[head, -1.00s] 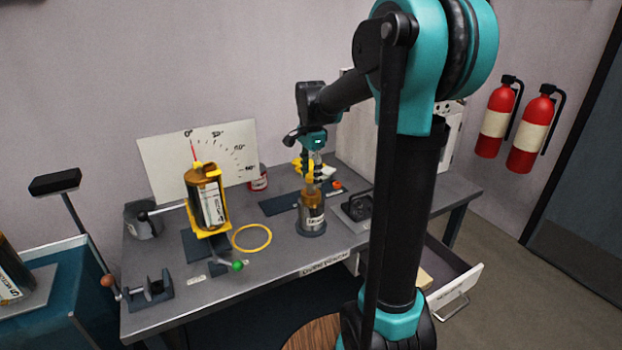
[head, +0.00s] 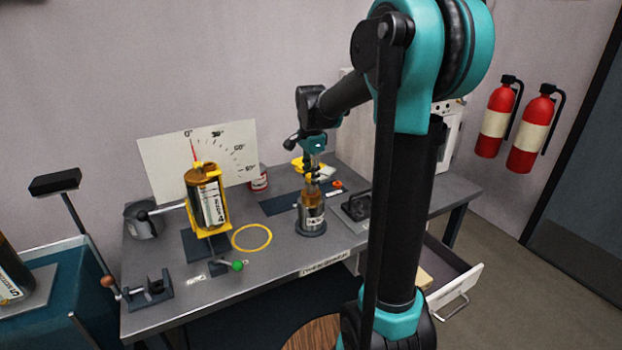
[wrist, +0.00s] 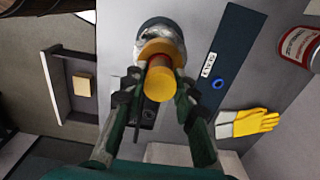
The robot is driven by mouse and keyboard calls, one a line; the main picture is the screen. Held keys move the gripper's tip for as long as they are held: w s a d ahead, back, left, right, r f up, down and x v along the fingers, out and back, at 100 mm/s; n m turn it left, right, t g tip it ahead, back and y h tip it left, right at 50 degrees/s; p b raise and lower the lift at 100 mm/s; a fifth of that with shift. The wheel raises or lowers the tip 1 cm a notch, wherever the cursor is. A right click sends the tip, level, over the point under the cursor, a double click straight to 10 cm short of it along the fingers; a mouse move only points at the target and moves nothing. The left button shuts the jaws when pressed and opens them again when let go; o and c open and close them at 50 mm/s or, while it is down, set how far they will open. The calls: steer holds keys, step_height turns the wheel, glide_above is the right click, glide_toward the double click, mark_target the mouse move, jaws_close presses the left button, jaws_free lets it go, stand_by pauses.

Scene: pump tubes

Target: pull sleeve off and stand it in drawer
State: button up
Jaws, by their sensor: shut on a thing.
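An amber tube (head: 313,213) with a pale label stands upright in a dark round base on the grey bench. My gripper (head: 313,177) points down at its top end. In the wrist view, my gripper (wrist: 160,84) is shut on the sleeve (wrist: 159,84), a yellow-orange piece at the tube's top. Where the sleeve ends and the tube begins is hard to tell. The drawer (head: 462,290) stands open below the bench on the right, partly hidden by my arm. It also shows at the left of the wrist view (wrist: 61,75), with a tan block (wrist: 83,86) in it.
A larger amber tube (head: 207,200) sits in a yellow cradle before an angle board (head: 160,160). A yellow ring (head: 252,238) lies on the bench. Yellow gloves (wrist: 250,123) and a red-and-white can (wrist: 299,48) are near the tube. A dark box (head: 357,208) stands right of it.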

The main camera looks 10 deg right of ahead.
jaws_close()
steer(key=shift+r, duration=0.65)
stand_by(0.6)
steer(key=shift+r, duration=2.25)
